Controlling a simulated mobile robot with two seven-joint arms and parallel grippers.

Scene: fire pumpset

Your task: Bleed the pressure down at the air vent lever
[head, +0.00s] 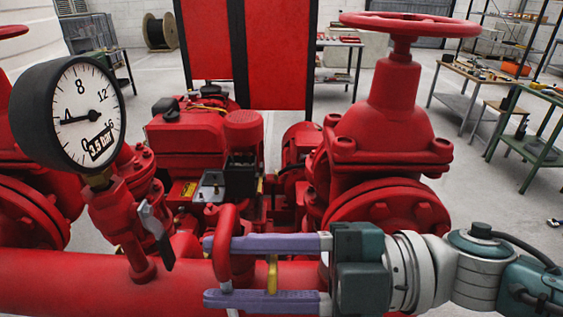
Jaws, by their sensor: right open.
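My right gripper (264,272) comes in from the right with its two purple fingers apart, one above the other. A red bent pipe (222,262) with a pale stem below crosses in front of the upper finger near its tip. A yellow upright piece (272,275), perhaps the air vent lever, stands in the gap between the fingers; I cannot tell whether either finger touches it. A pressure gauge (84,114) at the left has its needle near 4 and a 3.5 bar label. A grey lever with a dark end (156,232) is on the gauge's red stem. My left gripper is out of view.
A thick red pipe (70,285) runs along the bottom left. A red valve with a handwheel (410,24) rises just behind my right gripper. The red pump and engine (186,138) stand behind. Workbenches (470,75) are far right, with open floor before them.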

